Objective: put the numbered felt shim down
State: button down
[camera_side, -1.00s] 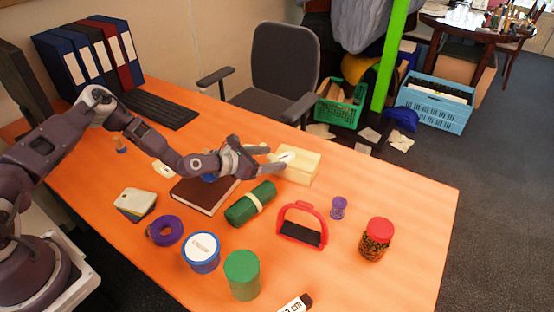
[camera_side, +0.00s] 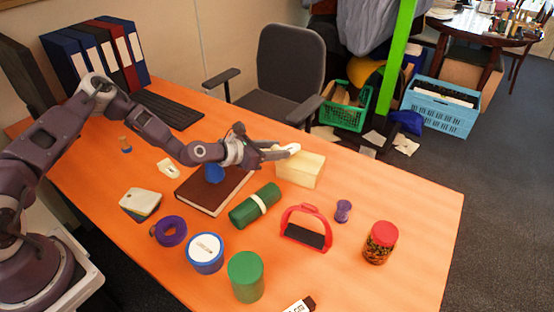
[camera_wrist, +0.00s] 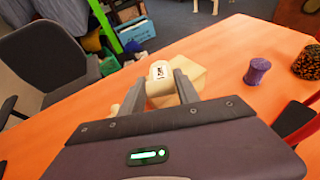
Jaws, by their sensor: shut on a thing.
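My gripper (camera_side: 282,151) is shut on the numbered felt shim (camera_wrist: 159,73), a small pale piece with dark printing, too small to read, held at the fingertips. In the side view the shim (camera_side: 292,149) shows as a white bit at the finger ends, over or just in front of the cream block (camera_side: 302,172). In the wrist view the cream block (camera_wrist: 190,78) lies behind and below the shim. I cannot tell whether the shim touches the block.
A brown book (camera_side: 208,194) lies below my wrist. The table right of the block is clear.

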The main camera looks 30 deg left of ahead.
aim_at(294, 167)
jog(key=r, duration=0.5)
jog(key=shift+w+d+r, duration=0.2)
jog(key=shift+d+r, duration=0.15)
jog(key=w+d+n+t+y, duration=0.1)
jog(key=w+d+n+y, duration=0.1)
jog(key=d+n+y, duration=0.2)
jog(key=shift+y, duration=0.5)
notch_tip(294, 167, down, 9)
jog(key=shift+w+f, duration=0.15)
jog(key=shift+f, duration=0.05)
jog(key=shift+f, duration=0.15)
jog(key=c, duration=0.9)
grip_release()
